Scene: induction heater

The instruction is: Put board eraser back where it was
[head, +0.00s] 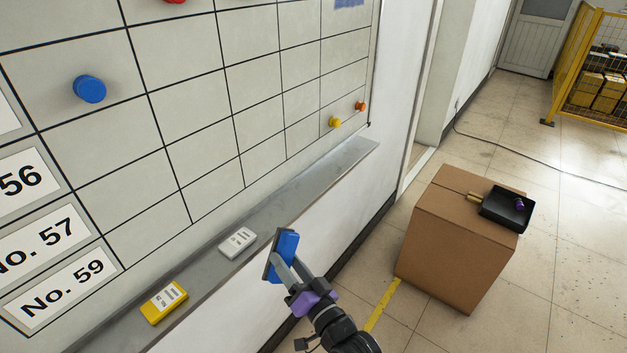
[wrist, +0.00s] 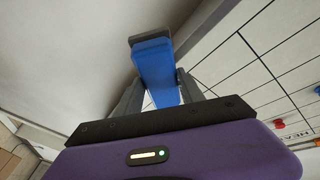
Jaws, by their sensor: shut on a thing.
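A blue board eraser with a grey pad (head: 284,246) is held by my gripper (head: 281,266). In the wrist view the eraser (wrist: 154,65) sits between the two grey fingers (wrist: 157,90), which are shut on its sides. The eraser is tilted and appears in front of the whiteboard's grey tray (head: 325,164), near its front edge; I cannot tell whether it touches the tray. The whiteboard (head: 185,75) with a black grid is behind the tray.
A white box-like item (head: 237,242) and a yellow one (head: 164,301) lie on the tray left of my gripper. The tray's right part is bare. Blue, yellow and orange magnets stick to the board. A cardboard box (head: 447,240) with a black dustpan-like item (head: 506,209) stands at right.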

